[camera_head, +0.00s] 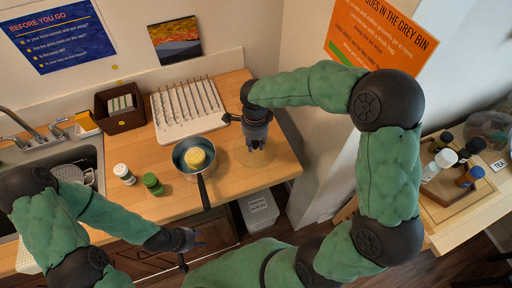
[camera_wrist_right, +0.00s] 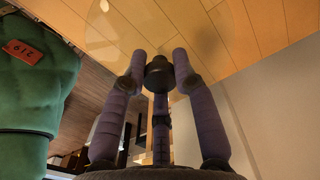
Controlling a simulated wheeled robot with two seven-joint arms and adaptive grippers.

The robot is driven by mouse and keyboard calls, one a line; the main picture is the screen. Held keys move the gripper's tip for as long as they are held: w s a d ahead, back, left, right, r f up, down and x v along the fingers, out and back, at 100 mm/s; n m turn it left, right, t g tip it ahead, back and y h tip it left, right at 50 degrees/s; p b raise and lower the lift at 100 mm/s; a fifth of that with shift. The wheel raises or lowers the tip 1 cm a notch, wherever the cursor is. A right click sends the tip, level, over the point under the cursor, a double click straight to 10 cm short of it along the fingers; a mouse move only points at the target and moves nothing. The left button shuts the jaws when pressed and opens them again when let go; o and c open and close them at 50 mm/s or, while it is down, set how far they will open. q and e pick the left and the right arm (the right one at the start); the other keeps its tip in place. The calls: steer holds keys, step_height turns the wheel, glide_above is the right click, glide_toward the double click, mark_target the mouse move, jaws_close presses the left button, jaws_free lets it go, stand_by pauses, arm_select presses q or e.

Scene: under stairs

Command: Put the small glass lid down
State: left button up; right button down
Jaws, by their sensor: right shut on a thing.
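The small glass lid is a clear disc with a dark knob (camera_wrist_right: 159,72). In the head view its faint glass (camera_head: 271,160) shows over the wooden counter, right of the pan. My right gripper (camera_head: 256,146) points down above it and is shut on the knob. In the right wrist view the fingers (camera_wrist_right: 158,70) hold the knob from its sides, with the glass spread beyond. I cannot tell whether the glass touches the counter. My left gripper (camera_head: 198,241) is low in front of the counter, away from the lid; its finger opening is unclear.
A pan (camera_head: 182,147) with a yellow thing inside stands left of the lid, its handle pointing forward. A white drying rack (camera_head: 170,129) is behind. A green jar (camera_head: 152,184) and a white-capped jar (camera_head: 123,174) stand left. The wooden counter (camera_head: 281,161) is bare around the lid.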

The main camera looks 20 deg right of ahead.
mark_target(256, 146)
steer(key=shift+w+d+f, duration=0.35)
steer(key=shift+w+f, duration=0.1)
steer(key=shift+f, duration=0.2)
steer(key=shift+w+d+f+b, duration=0.15)
steer(key=shift+f+b, duration=0.2)
steer(key=shift+f, duration=1.35)
steer(key=shift+f, duration=0.2)
steer(key=c, duration=1)
jaws_free()
steer(key=shift+r, duration=0.2)
steer(key=shift+r, duration=0.35)
step_height(256, 146, up, 11)
steer(key=shift+r+p, duration=0.2)
steer(key=shift+p, duration=0.8)
